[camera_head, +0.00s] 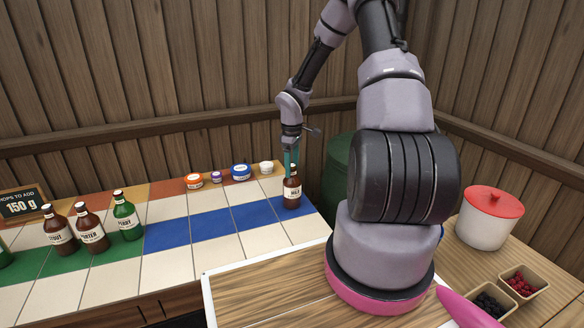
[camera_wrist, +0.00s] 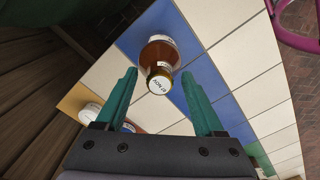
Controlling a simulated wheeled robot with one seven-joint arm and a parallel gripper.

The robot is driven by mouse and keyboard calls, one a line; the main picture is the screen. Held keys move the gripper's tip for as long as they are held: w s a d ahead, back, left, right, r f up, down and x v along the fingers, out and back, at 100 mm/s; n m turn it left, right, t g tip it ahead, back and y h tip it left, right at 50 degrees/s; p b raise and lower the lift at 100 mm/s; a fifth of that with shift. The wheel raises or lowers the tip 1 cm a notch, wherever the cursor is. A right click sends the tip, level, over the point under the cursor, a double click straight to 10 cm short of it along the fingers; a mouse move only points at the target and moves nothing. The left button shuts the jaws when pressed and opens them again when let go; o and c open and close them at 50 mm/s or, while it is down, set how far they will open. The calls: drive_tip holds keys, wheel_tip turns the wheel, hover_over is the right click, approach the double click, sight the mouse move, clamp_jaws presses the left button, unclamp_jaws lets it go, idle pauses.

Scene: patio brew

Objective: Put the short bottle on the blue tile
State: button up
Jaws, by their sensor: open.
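A brown bottle (camera_head: 292,193) with a white label, apparently the short one, stands upright on the blue tile (camera_head: 256,217) at the right end of the blue row. In the wrist view the same bottle (camera_wrist: 158,52) stands over blue tile (camera_wrist: 202,88), its pale cap towards me. My gripper (camera_head: 291,166) points down right above the bottle. Its teal fingers (camera_wrist: 159,73) are open, one on each side of the cap, with gaps visible in the wrist view. The bottle's base is partly hidden by its body in the wrist view.
Brown bottles (camera_head: 91,232) and a green bottle (camera_head: 126,217) stand at the left. Several small lidded tubs (camera_head: 240,173) line the back. A green bin (camera_head: 338,172) is behind on the right. A red-lidded pot (camera_head: 487,225) and berry boxes (camera_head: 523,284) sit far right.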

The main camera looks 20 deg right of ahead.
drive_tip(key=s+a+r+m+t+h, duration=0.1)
drive_tip(key=s+r+m, duration=0.15)
drive_tip(key=r, duration=0.85)
drive_tip(key=s+a+r+m, duration=0.1)
drive_tip(key=s+r, duration=0.2)
drive_tip(key=r, duration=0.9)
drive_tip(key=s+a+r+m+t+y, duration=0.1)
drive_tip(key=s+a+r+m+t, duration=0.2)
drive_tip(key=s+r+m, duration=0.2)
drive_tip(key=s+a+r+m+t+y, duration=0.2)
drive_tip(key=s+r, duration=0.9)
drive_tip(key=s, duration=0.6)
drive_tip(key=a+m+t, duration=0.1)
drive_tip(key=a+m, duration=0.1)
drive_tip(key=shift+a+r+m, duration=0.15)
drive_tip(key=shift+r+m, duration=0.15)
drive_tip(key=shift+m, duration=0.05)
